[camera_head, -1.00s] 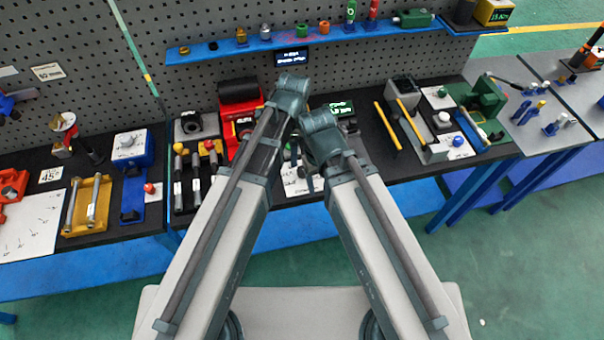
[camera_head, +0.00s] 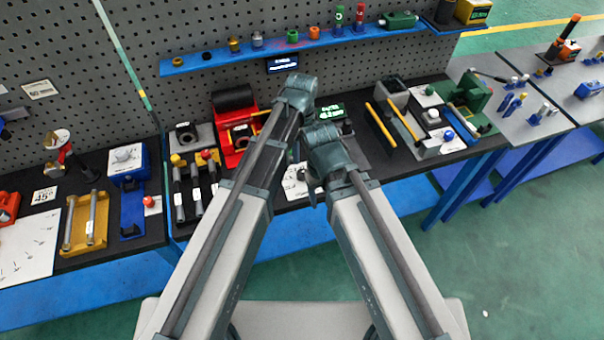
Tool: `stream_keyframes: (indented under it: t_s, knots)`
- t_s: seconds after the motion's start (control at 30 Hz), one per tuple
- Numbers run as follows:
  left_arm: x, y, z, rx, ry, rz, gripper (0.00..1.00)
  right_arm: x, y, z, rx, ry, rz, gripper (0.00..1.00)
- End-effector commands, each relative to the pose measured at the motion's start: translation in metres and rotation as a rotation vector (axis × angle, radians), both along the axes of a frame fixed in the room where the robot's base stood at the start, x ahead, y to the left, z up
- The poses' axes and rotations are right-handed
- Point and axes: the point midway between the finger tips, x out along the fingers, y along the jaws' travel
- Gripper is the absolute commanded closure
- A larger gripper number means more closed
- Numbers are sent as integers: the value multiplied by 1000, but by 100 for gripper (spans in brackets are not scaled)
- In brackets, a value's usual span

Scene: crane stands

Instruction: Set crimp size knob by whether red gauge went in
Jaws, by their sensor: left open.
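A red gauge (camera_head: 360,17) with a pale mark stands upright on the blue shelf, beside a green one (camera_head: 339,17). A red tool (camera_head: 233,130) with a black roller on top stands on the bench left of my arms; I cannot tell if it is the crimp tool. A blue box (camera_head: 139,173) at left carries a pale round knob (camera_head: 124,155); its setting is too small to read.
The blue shelf (camera_head: 200,63) holds several small coloured parts. Yellow bars (camera_head: 381,124) and a green machine (camera_head: 470,95) stand to the right. A yellow tray (camera_head: 75,237) and white sheet (camera_head: 28,262) lie at left.

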Motion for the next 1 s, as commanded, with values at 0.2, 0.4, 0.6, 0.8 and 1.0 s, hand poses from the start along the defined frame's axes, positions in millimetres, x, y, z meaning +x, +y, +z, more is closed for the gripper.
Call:
stream_keyframes:
  t_s: [0.2,0.4,0.6,0.8,1.0]
  knots:
    - [0,0,-36,0,0,1,23,0,0,-36,0,0,-1,34]
    - [0,0,-64,0,0,1,23,0,0,-64,0,0,-2,34]
    - [0,0,-92,0,0,1,23,0,0,-92,0,0,-2,34]
    - [0,0,-113,0,0,1,23,0,0,-113,0,0,-2,34]
    - [0,0,-117,0,0,1,23,0,0,-117,0,0,-2,34]
